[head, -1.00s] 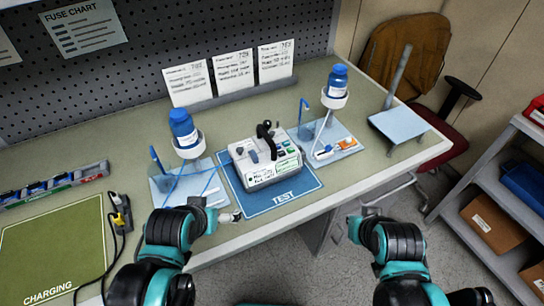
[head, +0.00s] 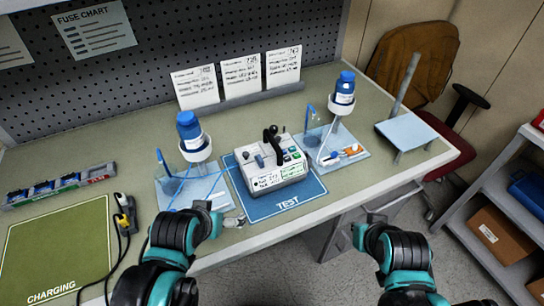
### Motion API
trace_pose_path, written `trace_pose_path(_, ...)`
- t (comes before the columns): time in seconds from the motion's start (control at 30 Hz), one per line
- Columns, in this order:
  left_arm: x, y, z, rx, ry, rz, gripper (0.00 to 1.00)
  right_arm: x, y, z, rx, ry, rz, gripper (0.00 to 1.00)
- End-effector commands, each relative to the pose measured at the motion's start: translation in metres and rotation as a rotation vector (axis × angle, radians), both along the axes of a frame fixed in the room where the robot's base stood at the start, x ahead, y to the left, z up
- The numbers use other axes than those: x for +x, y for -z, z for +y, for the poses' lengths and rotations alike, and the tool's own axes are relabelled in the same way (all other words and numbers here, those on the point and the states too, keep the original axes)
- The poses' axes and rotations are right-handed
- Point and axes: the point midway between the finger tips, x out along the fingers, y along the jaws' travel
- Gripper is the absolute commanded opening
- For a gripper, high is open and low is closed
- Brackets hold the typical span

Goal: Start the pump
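The infusion pump (head: 268,166) is a white box with a black handle on top and small green and dark buttons on its front right. It sits on the blue TEST mat (head: 288,206). My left gripper (head: 230,215) is at the table's front edge, left of the mat and apart from the pump. My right gripper (head: 366,216) is off the table's front edge, to the right of the mat, with nothing seen in it. Both grippers are small and partly hidden by my arms, so their finger gaps are unclear.
Blue-capped bottles in stands flank the pump, one at left (head: 189,131) and one at right (head: 343,88). Cards (head: 240,76) stand behind. A green CHARGING mat (head: 55,247) and a fuse tray (head: 58,184) lie at left. A shelf unit (head: 470,238) stands at right.

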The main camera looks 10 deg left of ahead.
Motion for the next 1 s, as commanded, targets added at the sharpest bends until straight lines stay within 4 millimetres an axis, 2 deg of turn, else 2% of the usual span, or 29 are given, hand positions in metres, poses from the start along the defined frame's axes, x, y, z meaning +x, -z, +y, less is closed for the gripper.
trace_pose_path(0.9, 0.0000, -0.0001, 0.0000, 0.000, 0.000, 0.000, 1.00, 0.0000, -0.0001, 0.0000, -0.001, -0.001, 0.000, 0.00)
trace_pose_path(1.0, 0.0000, -0.0039, 0.0000, 0.000, 0.000, 0.000, 1.00, 0.0026, -0.0049, 0.0014, -0.020, -0.024, 0.003, 0.00)
